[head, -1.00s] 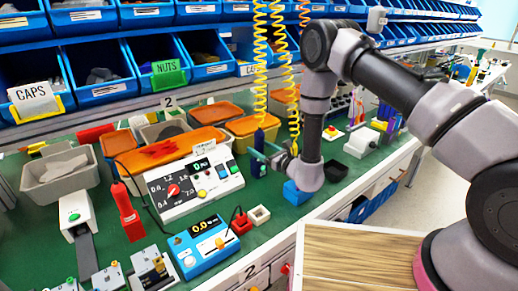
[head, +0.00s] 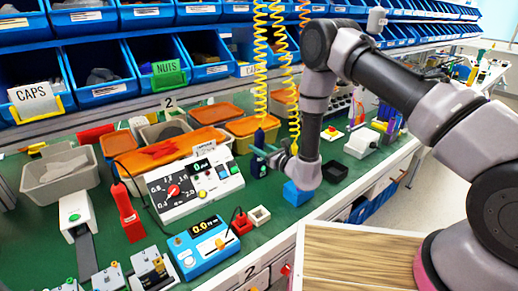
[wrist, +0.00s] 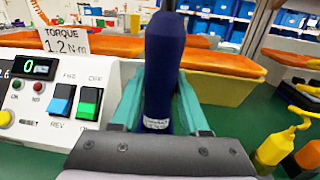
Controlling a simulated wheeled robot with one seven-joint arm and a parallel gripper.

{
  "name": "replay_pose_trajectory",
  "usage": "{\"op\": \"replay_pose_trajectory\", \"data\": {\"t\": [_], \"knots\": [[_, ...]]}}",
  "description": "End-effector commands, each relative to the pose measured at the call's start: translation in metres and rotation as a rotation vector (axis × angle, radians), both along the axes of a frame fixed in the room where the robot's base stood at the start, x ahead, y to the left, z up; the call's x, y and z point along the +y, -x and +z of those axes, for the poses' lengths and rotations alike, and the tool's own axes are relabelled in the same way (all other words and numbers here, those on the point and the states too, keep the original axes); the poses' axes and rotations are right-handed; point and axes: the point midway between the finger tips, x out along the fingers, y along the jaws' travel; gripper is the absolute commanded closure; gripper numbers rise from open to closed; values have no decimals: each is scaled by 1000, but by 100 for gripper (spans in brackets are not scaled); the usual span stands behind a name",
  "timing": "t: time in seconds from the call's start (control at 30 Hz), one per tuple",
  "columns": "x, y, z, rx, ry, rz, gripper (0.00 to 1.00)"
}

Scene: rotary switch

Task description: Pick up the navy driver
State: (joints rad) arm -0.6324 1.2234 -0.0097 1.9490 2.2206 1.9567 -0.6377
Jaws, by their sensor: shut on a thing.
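The navy driver (head: 259,139) hangs upright from a yellow coiled cord in the head view. In the wrist view the navy driver (wrist: 163,70) stands upright between the two teal fingers of my gripper (wrist: 160,115), with a pale label near its lower visible end. My gripper (head: 272,156) comes at it from the right in the head view and is shut on it. The driver's lower end is hidden behind my gripper in the wrist view.
A white control box (head: 195,183) with a dial and switches stands just left of the driver. Orange-lidded bins (head: 250,123) stand behind. A second yellow coiled cord (head: 284,70) hangs close by on the right. A blue block (head: 297,193) sits below my wrist.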

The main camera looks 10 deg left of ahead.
Motion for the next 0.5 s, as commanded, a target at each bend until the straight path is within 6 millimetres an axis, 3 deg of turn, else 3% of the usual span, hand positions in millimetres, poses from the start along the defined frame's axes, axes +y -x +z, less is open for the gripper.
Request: {"op": "replay_pose_trajectory", "data": {"t": [0.5], "knots": [[0, -1, 69, -3, -4, -2, 100]]}}
